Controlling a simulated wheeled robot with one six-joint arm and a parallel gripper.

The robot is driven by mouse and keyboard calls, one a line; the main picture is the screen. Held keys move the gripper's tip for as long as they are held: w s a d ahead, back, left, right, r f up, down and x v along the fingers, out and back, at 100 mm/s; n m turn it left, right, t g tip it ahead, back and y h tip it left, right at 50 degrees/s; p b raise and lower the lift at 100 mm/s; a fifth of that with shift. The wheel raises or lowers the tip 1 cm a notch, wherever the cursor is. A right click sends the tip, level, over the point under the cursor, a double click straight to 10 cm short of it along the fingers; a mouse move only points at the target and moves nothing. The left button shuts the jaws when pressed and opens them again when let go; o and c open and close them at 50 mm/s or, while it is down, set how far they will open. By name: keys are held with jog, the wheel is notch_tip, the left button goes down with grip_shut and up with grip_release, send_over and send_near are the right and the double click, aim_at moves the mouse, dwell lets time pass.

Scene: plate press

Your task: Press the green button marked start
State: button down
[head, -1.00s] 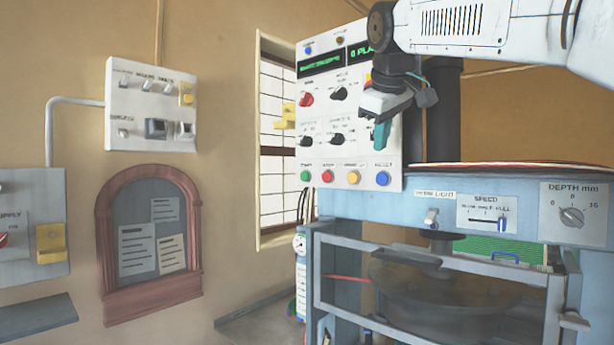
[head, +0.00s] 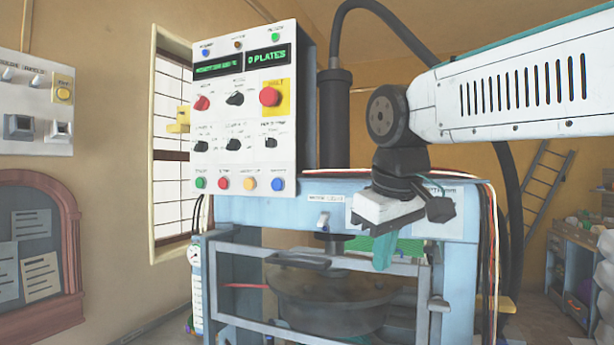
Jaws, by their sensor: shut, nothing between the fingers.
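The green button (head: 201,183) is at the lower left corner of the white control panel (head: 268,170), first in a row of coloured buttons. Its label is too small to read. My gripper (head: 383,262) hangs with its teal fingers pointing down, shut and empty. It shows in front of the press, to the right of the panel and lower than the button row. It is well apart from the green button. Nothing hides the button.
Beside the green button are a red button (head: 223,183), a yellow button (head: 250,184) and a blue button (head: 277,184). A red stop button (head: 270,96) sits above on a yellow plate. The blue press frame (head: 455,285) stands below. Space left of the panel is open.

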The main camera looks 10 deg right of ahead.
jog(key=s+d+f+m+g, duration=0.1)
jog(key=s+d+f+m, duration=0.1)
jog(key=s+f, duration=0.7)
jog(key=s+d+f+m+g, duration=0.1)
jog(key=s+d+f+m, duration=0.1)
jog(key=s+f, duration=0.7)
notch_tip(320, 180, down, 2)
jog(key=shift+s+d+f+g, duration=0.15)
jog(key=shift+s+d+g, duration=0.15)
jog(key=shift+d, duration=0.1)
